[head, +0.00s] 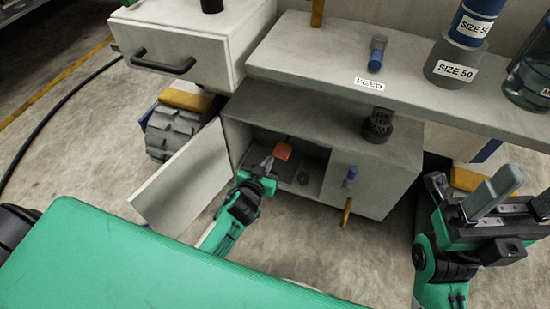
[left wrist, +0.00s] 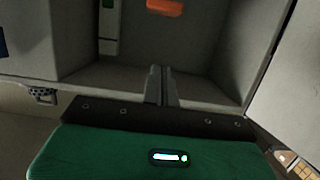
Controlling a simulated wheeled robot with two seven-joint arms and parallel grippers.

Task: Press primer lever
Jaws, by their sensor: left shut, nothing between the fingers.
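The primer lever, an orange piece (head: 283,151), shows inside the open grey cabinet (head: 335,130) in the head view. It also shows cut off at the top edge of the left wrist view (left wrist: 165,6). My left gripper (head: 268,163) is at the cabinet opening, just below and left of the orange piece in the picture. Its two fingers are together and empty in the left wrist view (left wrist: 161,84), pointing towards the inside of the cabinet. I see no clear contact with the lever. My right gripper (head: 515,198) is at the right, with its fingers apart and empty.
The cabinet door (head: 180,180) stands open at the left, close to my left arm. A small green round part (head: 303,179) is inside the cabinet. A grey shelf (head: 400,75) with cylinders labelled "SIZE 50" (head: 456,62) overhangs at the upper right.

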